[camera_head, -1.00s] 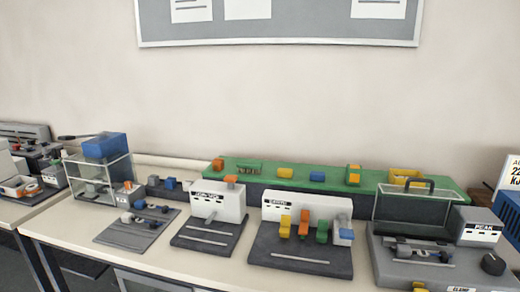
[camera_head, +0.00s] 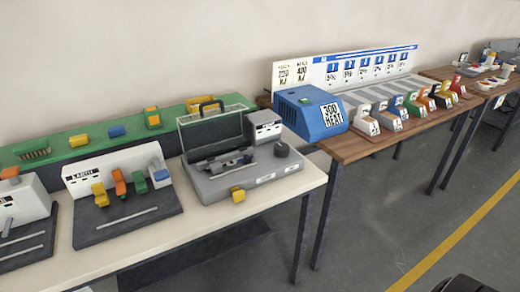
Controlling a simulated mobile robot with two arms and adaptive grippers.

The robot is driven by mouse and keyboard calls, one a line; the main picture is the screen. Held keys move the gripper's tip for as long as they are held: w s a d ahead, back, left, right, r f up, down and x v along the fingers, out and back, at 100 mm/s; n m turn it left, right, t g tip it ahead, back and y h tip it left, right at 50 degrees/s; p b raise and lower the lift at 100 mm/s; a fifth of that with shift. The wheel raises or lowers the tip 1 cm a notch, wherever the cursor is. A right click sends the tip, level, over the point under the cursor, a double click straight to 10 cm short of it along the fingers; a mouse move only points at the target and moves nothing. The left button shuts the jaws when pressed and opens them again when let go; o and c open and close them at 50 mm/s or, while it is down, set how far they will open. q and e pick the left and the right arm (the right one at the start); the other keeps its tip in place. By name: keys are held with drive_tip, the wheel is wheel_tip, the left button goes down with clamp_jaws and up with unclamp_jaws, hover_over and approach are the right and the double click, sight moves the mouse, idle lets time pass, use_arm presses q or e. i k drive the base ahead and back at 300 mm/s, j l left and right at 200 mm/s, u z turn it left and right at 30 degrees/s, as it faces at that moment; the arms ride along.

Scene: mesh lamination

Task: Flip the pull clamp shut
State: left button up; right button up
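A grey case-like machine (camera_head: 245,172) stands at the right end of the cream table, with its clear lid raised. A small yellow piece (camera_head: 238,195) is on its front side and looks like a clamp or latch; I cannot tell whether it is open or shut. A grey metal part (camera_head: 225,160) lies inside the case. A dark round knob (camera_head: 281,150) is on its right side. Neither of my grippers is in view.
Left of the case is a dark base (camera_head: 130,215) with yellow, orange and green blocks. A green rail (camera_head: 60,150) runs behind. To the right, a wooden table (camera_head: 350,148) holds a blue heat box (camera_head: 308,112) and several coloured blocks. Grey floor lies in front.

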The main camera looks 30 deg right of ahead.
sight(238, 197)
drive_tip(key=z, duration=0.95)
